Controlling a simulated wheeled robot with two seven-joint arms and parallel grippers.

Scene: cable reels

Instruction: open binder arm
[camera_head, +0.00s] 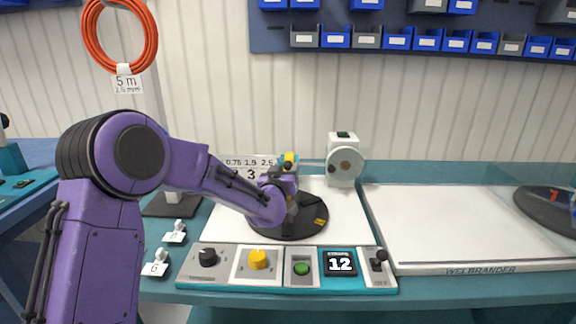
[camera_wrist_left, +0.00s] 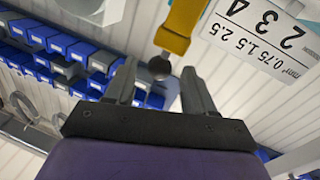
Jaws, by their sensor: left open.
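A yellow arm piece (camera_head: 289,159) with a dark knob shows just above the turntable in the head view, level with a thin bar from the white machine (camera_head: 343,160). I take it for the binder arm. In the left wrist view the yellow arm (camera_wrist_left: 181,28) comes down from the top and ends in a dark round knob (camera_wrist_left: 160,67). My left gripper (camera_head: 287,176) is at the arm in the head view. In the left wrist view my left gripper (camera_wrist_left: 157,75) is open, with the knob between its fingertips; contact cannot be told. My right gripper is not in view.
A dark turntable (camera_head: 316,222) lies below my left gripper. A control panel (camera_head: 220,257) with knobs, a green button and a "12" display runs along the front. An orange cable coil (camera_head: 88,40) hangs upper left.

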